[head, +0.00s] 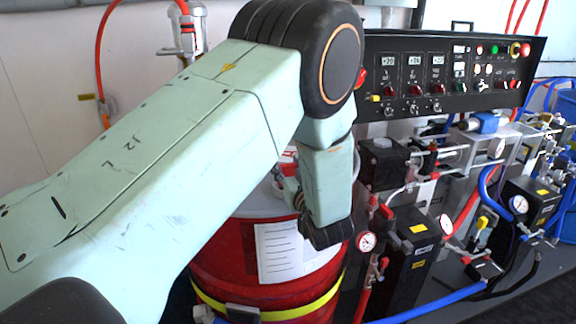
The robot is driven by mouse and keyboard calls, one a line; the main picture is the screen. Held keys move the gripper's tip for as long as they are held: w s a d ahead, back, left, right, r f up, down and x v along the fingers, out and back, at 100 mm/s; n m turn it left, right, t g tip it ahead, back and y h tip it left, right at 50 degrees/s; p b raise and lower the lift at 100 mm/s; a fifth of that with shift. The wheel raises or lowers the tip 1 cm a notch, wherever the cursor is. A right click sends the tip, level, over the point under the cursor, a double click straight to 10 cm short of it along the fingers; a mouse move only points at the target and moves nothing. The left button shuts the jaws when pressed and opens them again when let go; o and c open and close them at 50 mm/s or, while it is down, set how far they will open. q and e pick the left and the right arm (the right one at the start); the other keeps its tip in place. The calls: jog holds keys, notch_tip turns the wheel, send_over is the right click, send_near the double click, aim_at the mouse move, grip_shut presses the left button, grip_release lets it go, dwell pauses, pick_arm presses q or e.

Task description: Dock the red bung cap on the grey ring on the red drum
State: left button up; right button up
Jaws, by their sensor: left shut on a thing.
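The red drum (222,250) stands upright at the lower middle of the head view, with a white paper label on its side and a yellow band low around it. My left gripper (287,187) is over the drum's pale top, pointing down, with its wrist hiding much of that top. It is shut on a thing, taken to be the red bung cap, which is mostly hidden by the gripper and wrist. A small red and white part shows just behind the fingers; I cannot tell what it is. I cannot make out the grey ring. My right gripper is out of view.
A black control panel (440,78) with switches and displays is at the back right. Pumps, gauges and a blue hose (487,190) crowd the bench right of the drum. A clear cylinder (187,30) with a red hose hangs on the wall.

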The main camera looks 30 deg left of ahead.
aim_at(289, 171)
pick_arm(q)
jog(key=shift+f+b, duration=0.4)
jog(key=shift+f, duration=0.25)
jog(key=o, duration=0.9)
jog(key=shift+c, duration=0.2)
jog(key=shift+p+v, duration=0.65)
jog(key=shift+v, duration=0.8)
jog(key=shift+p+v, duration=1.5)
jog(key=shift+v, duration=1.25)
jog(key=shift+p+v, duration=1.3)
jog(key=shift+p, duration=3.35)
